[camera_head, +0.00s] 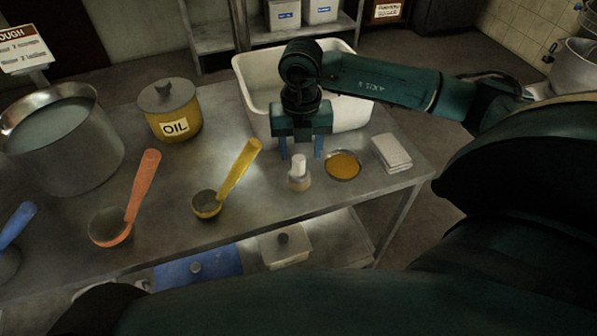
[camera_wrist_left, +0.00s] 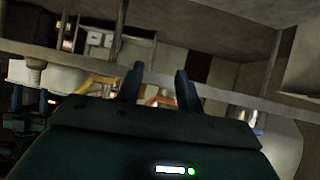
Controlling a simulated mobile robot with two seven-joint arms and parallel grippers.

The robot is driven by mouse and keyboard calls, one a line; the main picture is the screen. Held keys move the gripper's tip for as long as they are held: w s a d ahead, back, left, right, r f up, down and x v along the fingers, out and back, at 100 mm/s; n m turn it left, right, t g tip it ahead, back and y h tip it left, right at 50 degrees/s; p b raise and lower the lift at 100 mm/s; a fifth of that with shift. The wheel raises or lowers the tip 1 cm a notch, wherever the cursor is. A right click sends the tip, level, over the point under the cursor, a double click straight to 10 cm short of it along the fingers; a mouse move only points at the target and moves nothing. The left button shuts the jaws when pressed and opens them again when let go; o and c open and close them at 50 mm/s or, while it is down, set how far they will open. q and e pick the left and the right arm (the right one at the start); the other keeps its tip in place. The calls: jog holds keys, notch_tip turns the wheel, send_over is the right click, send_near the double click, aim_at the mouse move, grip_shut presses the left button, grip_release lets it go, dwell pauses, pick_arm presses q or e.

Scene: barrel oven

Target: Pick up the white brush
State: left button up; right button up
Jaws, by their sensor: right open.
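The white brush (camera_head: 299,167) stands upright on the metal table, with its pale handle up and a tan lower part. My right gripper (camera_head: 301,147) is just behind and above it, fingers pointing down and spread apart. The brush top is near the gap between the fingers in the picture; I cannot tell whether it is between them. My left gripper (camera_wrist_left: 158,84) shows only in the left wrist view, with its two fingers apart and nothing visible between them. A pale upright thing at that view's left edge may be the brush, but it is too dark to be sure.
A plate of orange powder (camera_head: 343,165) and folded cloths (camera_head: 391,153) lie right of the brush. A white tub (camera_head: 252,95) is behind. Yellow (camera_head: 238,170) and orange (camera_head: 143,182) ladles, an oil pot (camera_head: 172,112) and a large steel pot (camera_head: 75,160) stand left.

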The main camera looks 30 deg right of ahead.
aim_at(299, 159)
jog(key=f+p, duration=0.1)
jog(key=f, duration=0.4)
jog(key=shift+a+f, duration=0.15)
jog(key=shift+a, duration=0.05)
jog(key=c, duration=1.1)
